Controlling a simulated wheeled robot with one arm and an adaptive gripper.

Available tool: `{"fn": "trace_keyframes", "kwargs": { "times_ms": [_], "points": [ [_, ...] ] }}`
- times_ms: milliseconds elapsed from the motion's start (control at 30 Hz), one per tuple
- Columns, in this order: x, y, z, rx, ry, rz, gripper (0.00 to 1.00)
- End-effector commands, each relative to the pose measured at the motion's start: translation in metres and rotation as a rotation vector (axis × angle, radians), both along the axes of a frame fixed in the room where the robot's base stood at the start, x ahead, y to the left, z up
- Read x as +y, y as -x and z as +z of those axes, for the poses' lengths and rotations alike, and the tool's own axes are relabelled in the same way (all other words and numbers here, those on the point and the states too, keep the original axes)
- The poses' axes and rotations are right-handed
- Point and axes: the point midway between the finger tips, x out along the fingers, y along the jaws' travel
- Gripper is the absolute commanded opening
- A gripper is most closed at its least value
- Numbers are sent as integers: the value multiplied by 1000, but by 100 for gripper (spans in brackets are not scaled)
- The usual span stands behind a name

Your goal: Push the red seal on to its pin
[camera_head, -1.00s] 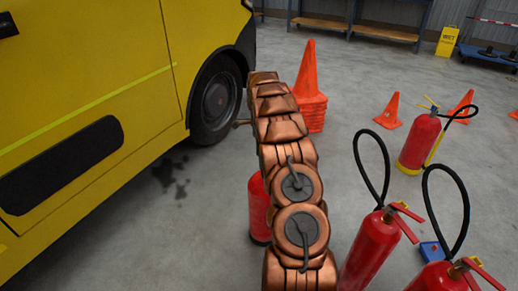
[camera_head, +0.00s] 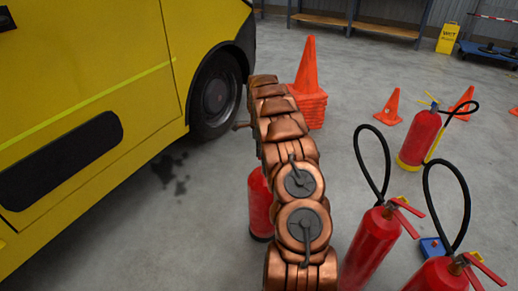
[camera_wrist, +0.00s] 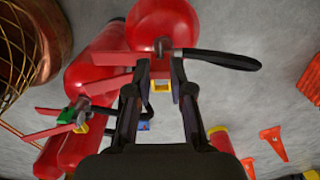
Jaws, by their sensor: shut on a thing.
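In the wrist view my gripper (camera_wrist: 161,75) has its two black fingers at the head of a red extinguisher (camera_wrist: 160,20). They are closed on a small reddish piece, apparently the red seal (camera_wrist: 160,73), mostly hidden between the fingertips. A small yellow part (camera_wrist: 160,87) shows just below it, between the fingers; I cannot tell whether this is the pin or whether the seal touches it. In the head view my arm hides the gripper and partly covers one extinguisher (camera_head: 260,207).
More extinguishers (camera_head: 371,245) with looped black hoses stand at right. One head bears green and yellow parts (camera_wrist: 71,116). A blue item (camera_head: 432,249) lies behind them. A yellow van (camera_head: 90,80) is at left; orange cones (camera_head: 308,75) stand behind my arm. Open floor lies between.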

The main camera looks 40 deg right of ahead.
Motion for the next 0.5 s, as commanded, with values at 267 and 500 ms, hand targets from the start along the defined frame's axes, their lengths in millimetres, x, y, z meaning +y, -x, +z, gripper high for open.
{"fn": "trace_keyframes", "kwargs": {
  "times_ms": [267,500],
  "points": [
    [0,0,-10,1,-1,1,0],
    [0,1,-18,1,-1,-1,0]
  ]
}}
